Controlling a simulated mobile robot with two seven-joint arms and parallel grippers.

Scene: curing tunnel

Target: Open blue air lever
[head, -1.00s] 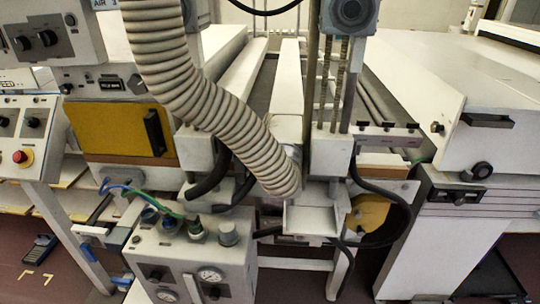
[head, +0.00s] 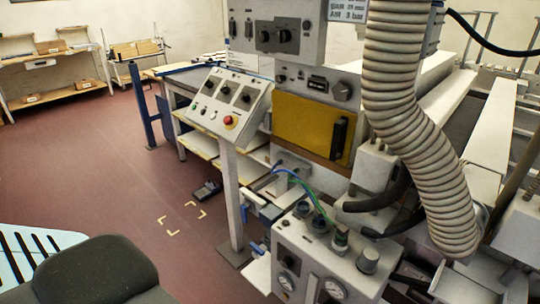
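Two small blue parts show at the left side of the grey gauge box: an upper blue piece (head: 245,212) by a pale bracket, and a lower blue piece (head: 257,248) by the box's side. Either may be the blue air lever; they are too small to tell which, or whether it is open or closed. The grey gauge box (head: 318,262) carries round dials, knobs and blue and green hoses on top. Neither of my grippers is in view.
A sloped control panel (head: 228,103) with a red button stands on a post left of the yellow-fronted machine (head: 304,127). A thick ribbed hose (head: 408,125) hangs at the right. A pedal (head: 206,191) lies on the floor. The red floor (head: 110,180) at left is mostly clear.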

